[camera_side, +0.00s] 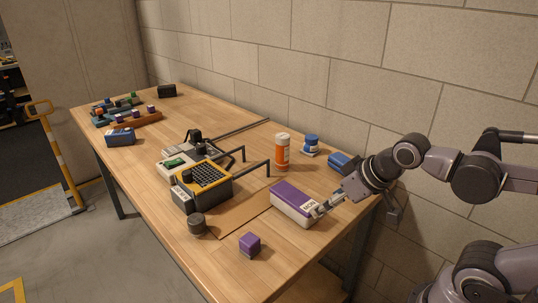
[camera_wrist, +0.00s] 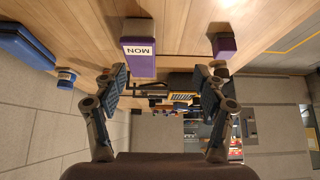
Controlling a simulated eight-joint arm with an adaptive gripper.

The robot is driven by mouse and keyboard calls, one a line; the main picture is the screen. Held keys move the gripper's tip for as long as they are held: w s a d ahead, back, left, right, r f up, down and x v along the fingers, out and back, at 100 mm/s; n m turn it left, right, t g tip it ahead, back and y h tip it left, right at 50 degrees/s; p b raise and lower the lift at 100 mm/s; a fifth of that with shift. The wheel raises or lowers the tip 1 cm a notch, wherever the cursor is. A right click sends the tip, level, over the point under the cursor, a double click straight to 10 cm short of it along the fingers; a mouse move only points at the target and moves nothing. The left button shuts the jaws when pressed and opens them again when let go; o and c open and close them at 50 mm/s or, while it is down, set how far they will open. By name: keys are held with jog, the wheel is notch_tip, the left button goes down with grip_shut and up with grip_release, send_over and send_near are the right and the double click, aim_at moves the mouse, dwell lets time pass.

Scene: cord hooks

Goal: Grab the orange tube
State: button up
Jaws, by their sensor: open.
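The orange tube (camera_side: 282,155) stands upright on the table with a white cap and a white band, right of the black hooks in the side view. I cannot make it out in the wrist view. My gripper (camera_side: 322,207) is near the right end of a purple and white box, to the front right of the tube and apart from it. In the wrist view my gripper (camera_wrist: 160,82) has its two fingers spread wide, with nothing held between them.
The purple and white box (camera_side: 293,203) marked MON lies in front of the tube. A blue-lidded jar (camera_side: 310,145) and a blue box (camera_side: 342,161) are behind it. Black hooks (camera_side: 254,166), a yellow device (camera_side: 205,188) and a purple cube (camera_side: 250,244) are nearby. A wall runs behind.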

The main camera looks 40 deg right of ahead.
jog(key=w+d+r+m, duration=0.2)
jog(key=w+d+r, duration=0.1)
jog(key=w+r, duration=0.3)
jog(key=m+g+h, duration=0.2)
jog(key=m+g, duration=0.1)
jog(key=m, duration=0.1)
send_near(283, 148)
jog(key=shift+w+d+f, duration=0.35)
jog(key=shift+w+d, duration=0.2)
jog(key=shift+d, duration=0.1)
jog(key=shift+w+d+f, duration=0.15)
jog(key=shift+f, duration=0.05)
jog(key=x, duration=1)
jog(key=shift+w+f, duration=0.15)
jog(key=shift+f, duration=0.1)
jog(key=c, duration=1.4)
